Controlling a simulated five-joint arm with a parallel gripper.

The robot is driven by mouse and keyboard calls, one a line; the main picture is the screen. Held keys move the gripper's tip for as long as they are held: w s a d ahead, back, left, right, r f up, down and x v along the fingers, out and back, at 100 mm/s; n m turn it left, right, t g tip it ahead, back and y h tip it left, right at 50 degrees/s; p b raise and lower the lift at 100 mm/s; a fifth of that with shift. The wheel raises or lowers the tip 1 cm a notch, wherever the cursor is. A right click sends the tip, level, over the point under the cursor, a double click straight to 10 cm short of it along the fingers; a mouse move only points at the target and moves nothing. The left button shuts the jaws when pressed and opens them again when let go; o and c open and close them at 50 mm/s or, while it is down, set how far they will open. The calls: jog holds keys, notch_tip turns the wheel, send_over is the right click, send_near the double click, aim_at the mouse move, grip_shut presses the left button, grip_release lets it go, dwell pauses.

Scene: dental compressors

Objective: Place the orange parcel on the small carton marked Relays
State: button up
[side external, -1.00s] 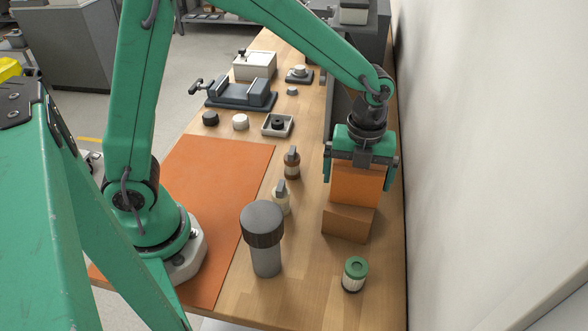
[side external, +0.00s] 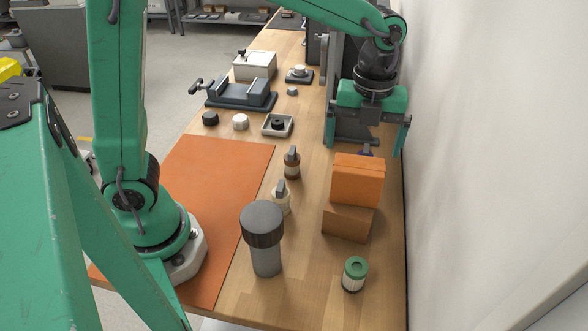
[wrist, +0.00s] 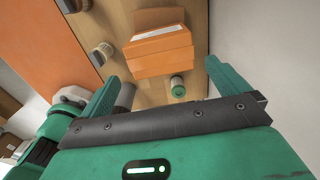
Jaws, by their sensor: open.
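The orange parcel (side external: 357,181) sits on top of the small brown carton (side external: 346,222) at the right of the bench. It looks level and rests on the carton's top. The Relays marking cannot be read. My gripper (side external: 364,143) is open and empty, above and behind the parcel in the side view, with its fingers apart from it. In the wrist view the parcel (wrist: 160,62) shows beyond the open fingers.
A green-lidded jar (side external: 354,274) stands in front of the carton. A grey-capped cylinder (side external: 263,238) and two small bottles (side external: 291,163) stand to the left. A wall closes the right side.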

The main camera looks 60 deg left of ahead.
jog(key=shift+r, duration=1.6)
jog(key=shift+s+a+r+n, duration=0.3)
jog(key=shift+a+n, duration=0.1)
jog(key=shift+n, duration=0.2)
jog(key=s+a+n+t, duration=0.2)
jog(key=s+a+n, duration=0.4)
jog(key=n, duration=0.7)
jog(key=s+a+r+n+t, duration=0.1)
jog(key=s+a+n+t, duration=0.2)
jog(key=s+a+n, duration=0.3)
jog(key=s+n, duration=0.3)
jog(key=n, duration=0.3)
jog(key=shift+s+a+n+t, duration=0.2)
jog(key=shift+a+n+t, duration=0.1)
jog(key=shift+a+n, duration=0.1)
